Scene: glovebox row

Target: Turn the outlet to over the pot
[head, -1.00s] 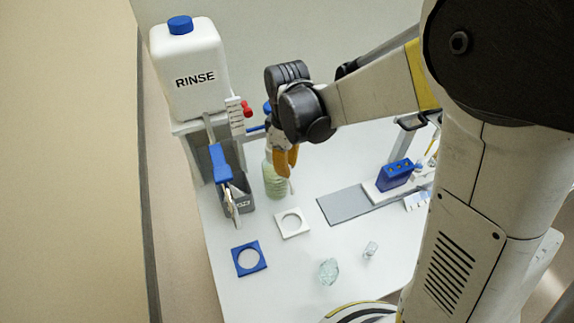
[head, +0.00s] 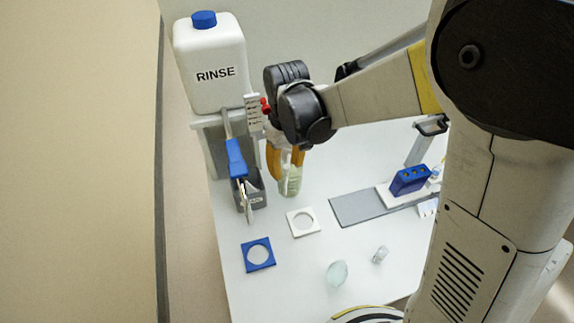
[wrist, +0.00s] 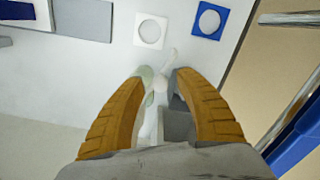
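My gripper (head: 285,165) points down behind the row, its two orange fingers spread apart. In the wrist view its fingers (wrist: 163,80) stand on either side of a pale green bottle (wrist: 148,78) and a grey block-like part (wrist: 180,122); I cannot tell whether they touch. The bottle (head: 291,182) is partly hidden by the fingers in the head view. A white RINSE tank (head: 213,85) with a blue cap stands on a stand at the back left. A red knob (head: 265,106) shows beside it. The outlet is not clearly made out. A grey labelled container (head: 255,197) may be the pot.
A blue-handled metal tool (head: 236,160) rises in front of the tank, left of my gripper. A blue square ring (head: 248,262), a white square ring (head: 293,229), two clear glass pieces (head: 337,273) and a blue rack (head: 395,187) share the table.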

